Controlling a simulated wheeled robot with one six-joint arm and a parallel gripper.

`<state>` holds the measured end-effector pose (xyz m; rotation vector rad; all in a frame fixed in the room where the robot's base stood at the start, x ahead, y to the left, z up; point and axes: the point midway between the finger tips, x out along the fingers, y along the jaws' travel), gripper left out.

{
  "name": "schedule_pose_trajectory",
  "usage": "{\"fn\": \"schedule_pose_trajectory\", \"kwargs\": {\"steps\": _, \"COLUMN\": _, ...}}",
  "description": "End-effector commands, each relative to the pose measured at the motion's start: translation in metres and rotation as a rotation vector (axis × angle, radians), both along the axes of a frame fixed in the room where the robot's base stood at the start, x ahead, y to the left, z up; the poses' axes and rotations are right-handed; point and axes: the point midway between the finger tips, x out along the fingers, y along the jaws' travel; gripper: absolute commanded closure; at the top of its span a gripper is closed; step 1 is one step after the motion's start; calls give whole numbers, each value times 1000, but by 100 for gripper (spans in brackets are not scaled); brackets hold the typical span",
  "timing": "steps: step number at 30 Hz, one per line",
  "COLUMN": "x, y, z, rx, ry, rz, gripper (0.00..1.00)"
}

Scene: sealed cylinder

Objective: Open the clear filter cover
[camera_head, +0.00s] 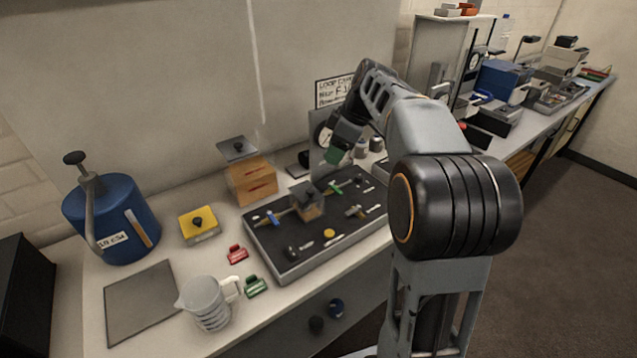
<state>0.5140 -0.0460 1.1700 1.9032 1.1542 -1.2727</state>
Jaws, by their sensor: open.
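A dark tray-like panel (285,265) lies on the counter with small valves, pipes and fittings on it. A small boxy housing (308,203) with a brown lower part and a greyish top sits in the middle of the panel; it may be the filter with its clear cover, but I cannot tell the cover's edges or state. My gripper (334,156) is above and behind the panel, up and right of the housing and apart from it. My arm hides the panel's right end.
A blue canister (112,220), a yellow box (199,225), an orange box with a raised grey plate (252,180) and a measuring jug (206,303) stand left of the panel. Red (237,254) and green (255,286) clips lie before it. A gauge (322,135) stands behind.

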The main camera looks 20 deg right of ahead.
Motion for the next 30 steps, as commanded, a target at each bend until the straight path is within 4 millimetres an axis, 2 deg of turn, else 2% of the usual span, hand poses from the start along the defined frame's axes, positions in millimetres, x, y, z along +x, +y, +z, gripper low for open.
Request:
{"fn": "schedule_pose_trajectory", "kwargs": {"steps": 5, "x": 4, "y": 12, "z": -21, "rx": -2, "ry": -2, "rz": 19, "gripper": 45}}
{"fn": "schedule_pose_trajectory", "kwargs": {"steps": 18, "x": 18, "y": 39, "z": -96, "rx": -2, "ry": 0, "rz": 17, "gripper": 45}}
{"fn": "schedule_pose_trajectory", "kwargs": {"steps": 24, "x": 22, "y": 46, "z": -116, "rx": -3, "ry": -2, "rz": 15, "gripper": 45}}
{"fn": "schedule_pose_trajectory", "kwargs": {"steps": 30, "x": 23, "y": 49, "z": -124, "rx": -4, "ry": -3, "rz": 14, "gripper": 45}}
